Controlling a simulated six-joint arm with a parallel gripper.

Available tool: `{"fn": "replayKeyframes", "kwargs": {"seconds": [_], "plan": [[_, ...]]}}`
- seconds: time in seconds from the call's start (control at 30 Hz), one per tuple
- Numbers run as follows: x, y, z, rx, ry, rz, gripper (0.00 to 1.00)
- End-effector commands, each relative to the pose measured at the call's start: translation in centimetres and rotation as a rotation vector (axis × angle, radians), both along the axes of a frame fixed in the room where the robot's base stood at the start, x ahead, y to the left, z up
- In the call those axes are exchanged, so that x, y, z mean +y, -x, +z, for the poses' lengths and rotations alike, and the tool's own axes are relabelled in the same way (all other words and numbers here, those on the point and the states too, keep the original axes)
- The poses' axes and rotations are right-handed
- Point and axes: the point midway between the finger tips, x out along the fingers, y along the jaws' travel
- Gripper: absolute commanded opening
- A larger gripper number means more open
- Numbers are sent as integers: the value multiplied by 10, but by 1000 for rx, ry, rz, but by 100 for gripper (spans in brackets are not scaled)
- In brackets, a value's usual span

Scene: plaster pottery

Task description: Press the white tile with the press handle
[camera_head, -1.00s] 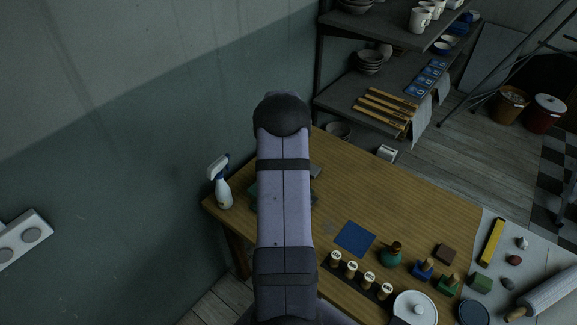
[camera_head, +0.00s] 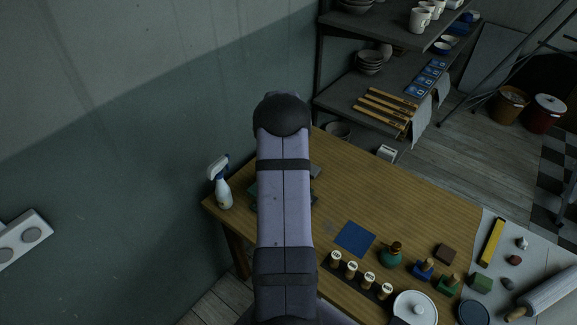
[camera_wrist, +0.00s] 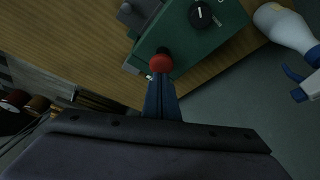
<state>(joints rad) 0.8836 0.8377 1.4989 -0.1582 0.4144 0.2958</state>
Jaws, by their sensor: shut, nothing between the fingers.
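In the wrist view my gripper (camera_wrist: 161,88) is shut and empty, its dark fingers together. The fingertips are right at a red knob (camera_wrist: 162,63) on a short dark stem, apparently the press handle. I cannot tell whether they touch it. The knob is at the edge of a green press body (camera_wrist: 222,38) with a black dial (camera_wrist: 201,14). In the head view my arm covers most of the press, and the gripper is hidden. I cannot make out a white tile in either view.
A spray bottle (camera_head: 222,190) stands at the table's left corner, close to the press. The table's back middle is clear.

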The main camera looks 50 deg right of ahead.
Motion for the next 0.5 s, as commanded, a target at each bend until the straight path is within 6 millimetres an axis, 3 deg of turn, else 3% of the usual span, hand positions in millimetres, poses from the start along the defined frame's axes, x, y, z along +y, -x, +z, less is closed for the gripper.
{"fn": "replayKeyframes", "kwargs": {"seconds": [0.5], "plan": [[0,0,-10,0,0,0,0]]}}
